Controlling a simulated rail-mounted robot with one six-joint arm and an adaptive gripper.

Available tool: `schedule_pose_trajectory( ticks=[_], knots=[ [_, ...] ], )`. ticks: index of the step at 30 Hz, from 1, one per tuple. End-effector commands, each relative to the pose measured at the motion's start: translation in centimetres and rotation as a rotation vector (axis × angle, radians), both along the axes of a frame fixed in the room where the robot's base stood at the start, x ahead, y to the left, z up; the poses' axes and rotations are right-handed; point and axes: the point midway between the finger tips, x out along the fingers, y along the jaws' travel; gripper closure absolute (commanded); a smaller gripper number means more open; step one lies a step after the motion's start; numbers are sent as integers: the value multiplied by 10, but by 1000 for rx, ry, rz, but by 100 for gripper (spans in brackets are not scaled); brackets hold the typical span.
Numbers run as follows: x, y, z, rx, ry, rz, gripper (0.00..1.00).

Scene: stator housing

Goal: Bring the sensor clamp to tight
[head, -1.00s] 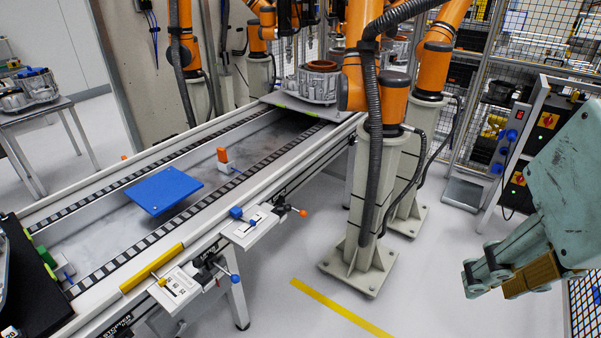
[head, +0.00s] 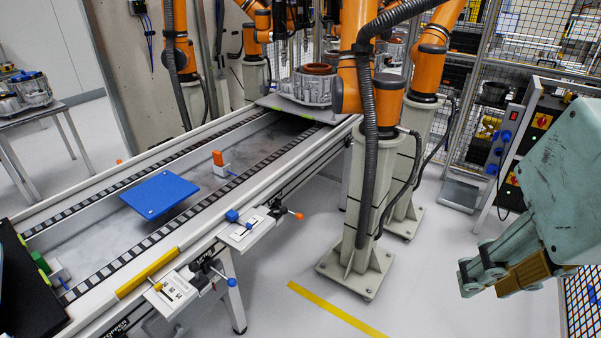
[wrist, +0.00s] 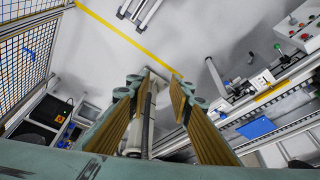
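Two small clamp-like fixtures sit on the near side rail of the conveyor. The nearer one (head: 181,289) has a white labelled plate, a black body and a lever with a blue ball end. The farther one (head: 247,232) has a blue knob and a lever with an orange ball end. I cannot tell which is the sensor clamp, nor how tight either is. My gripper (head: 468,281) is at the right of the head view, well apart from the conveyor. In the wrist view my gripper (wrist: 156,86) has its fingers spread and nothing between them.
A blue plate (head: 160,194) and an orange-topped block (head: 218,159) are on the conveyor. A stator housing (head: 311,86) stands at its far end. Orange arms on pale pedestals (head: 358,225) stand beside it.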

Motion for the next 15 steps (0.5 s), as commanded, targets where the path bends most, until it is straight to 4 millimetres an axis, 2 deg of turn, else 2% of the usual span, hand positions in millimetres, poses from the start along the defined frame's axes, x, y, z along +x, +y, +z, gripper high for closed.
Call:
schedule_pose_trajectory(
  ticks=[8,15],
  knots=[
    [23,13,1,56,12,-47,80],
    [59,34,2,143,33,-128,80]
  ],
)
